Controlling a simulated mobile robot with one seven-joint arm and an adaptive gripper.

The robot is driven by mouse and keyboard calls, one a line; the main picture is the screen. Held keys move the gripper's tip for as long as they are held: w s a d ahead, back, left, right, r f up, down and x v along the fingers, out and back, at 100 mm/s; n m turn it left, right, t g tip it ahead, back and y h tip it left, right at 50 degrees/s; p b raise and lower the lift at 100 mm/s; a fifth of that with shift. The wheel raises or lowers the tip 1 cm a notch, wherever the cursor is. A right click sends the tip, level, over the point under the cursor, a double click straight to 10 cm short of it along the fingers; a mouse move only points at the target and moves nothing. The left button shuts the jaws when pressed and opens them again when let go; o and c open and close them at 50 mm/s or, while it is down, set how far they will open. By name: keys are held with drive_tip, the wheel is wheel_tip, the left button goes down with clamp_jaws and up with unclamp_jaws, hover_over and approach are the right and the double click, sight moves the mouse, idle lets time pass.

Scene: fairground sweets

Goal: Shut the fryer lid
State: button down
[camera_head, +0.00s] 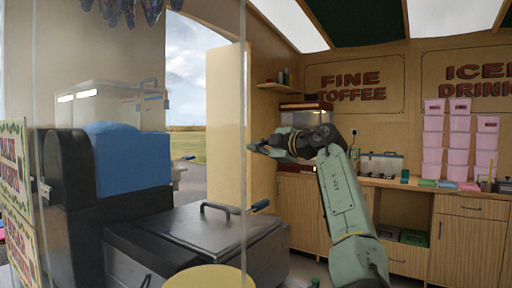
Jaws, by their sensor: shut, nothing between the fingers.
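The fryer (150,266) is a dark metal box at the lower middle of the head view. Its grey lid (205,232) lies flat or nearly flat on top; I cannot tell whether it is fully seated. A dark bar handle (220,207) stands up on the lid's far part.
A black machine with a blue cover (130,160) stands left of the fryer. A clear panel edge and a round tan surface (208,278) are in front. A wooden counter (400,182) with stacked pink tubs (460,140) runs along the back right. Air above the lid is clear.

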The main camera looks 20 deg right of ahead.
drive_tip(key=v, duration=1.2)
